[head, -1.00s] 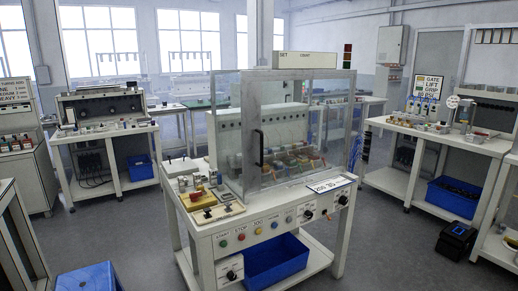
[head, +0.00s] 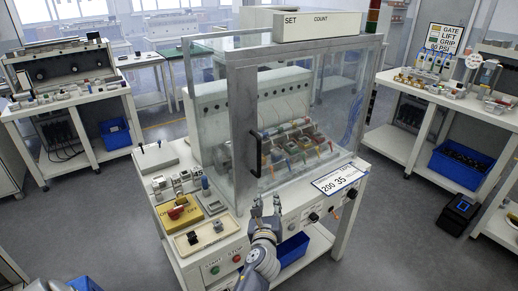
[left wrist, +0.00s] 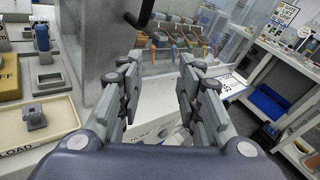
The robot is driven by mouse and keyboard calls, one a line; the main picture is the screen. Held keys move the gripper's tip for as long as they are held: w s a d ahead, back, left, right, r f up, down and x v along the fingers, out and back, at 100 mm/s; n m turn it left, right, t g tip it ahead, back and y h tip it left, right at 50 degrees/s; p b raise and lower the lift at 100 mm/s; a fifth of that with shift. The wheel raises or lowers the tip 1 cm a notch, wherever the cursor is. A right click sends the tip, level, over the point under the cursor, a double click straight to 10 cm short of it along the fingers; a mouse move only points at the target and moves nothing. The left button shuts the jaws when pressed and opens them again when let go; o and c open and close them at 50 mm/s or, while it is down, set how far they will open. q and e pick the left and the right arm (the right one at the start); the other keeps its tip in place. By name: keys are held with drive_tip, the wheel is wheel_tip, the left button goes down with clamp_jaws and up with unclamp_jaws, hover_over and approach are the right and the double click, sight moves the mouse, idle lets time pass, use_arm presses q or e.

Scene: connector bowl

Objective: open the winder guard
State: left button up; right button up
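The winder guard (head: 292,95) is a clear box with a grey metal frame, standing over the winder on the white bench (head: 303,204). Its front looks closed. A black upright bar handle (head: 258,154) is on the guard's front left part; its lower end also shows at the top of the left wrist view (left wrist: 142,13). My left gripper (head: 267,205) is open and empty, fingers pointing up, below the handle and apart from it. In the left wrist view its spread fingers (left wrist: 157,72) have nothing between them. My right gripper is not in view.
Behind the clear panel sit several coloured parts (head: 295,150). A yellow switch block (head: 179,212) and a tan tray (head: 200,236) lie on the bench left of the guard. Buttons and knobs line the bench front. A blue bin (head: 292,250) is below.

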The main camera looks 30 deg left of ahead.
use_arm(q)
drive_tip(key=m+y, duration=0.2)
approach(259, 160)
drive_tip(key=shift+t, duration=0.3)
drive_tip(key=x, duration=0.6)
drive_tip(key=p+x, duration=0.1)
drive_tip(key=x, duration=0.2)
drive_tip(key=shift+s+f, duration=0.1)
drive_tip(key=shift+f, duration=0.15)
drive_tip(key=shift+x, duration=0.75)
drive_tip(key=shift+a, duration=0.2)
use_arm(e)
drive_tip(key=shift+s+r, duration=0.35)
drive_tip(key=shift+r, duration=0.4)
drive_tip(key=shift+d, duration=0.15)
use_arm(q)
clamp_jaws()
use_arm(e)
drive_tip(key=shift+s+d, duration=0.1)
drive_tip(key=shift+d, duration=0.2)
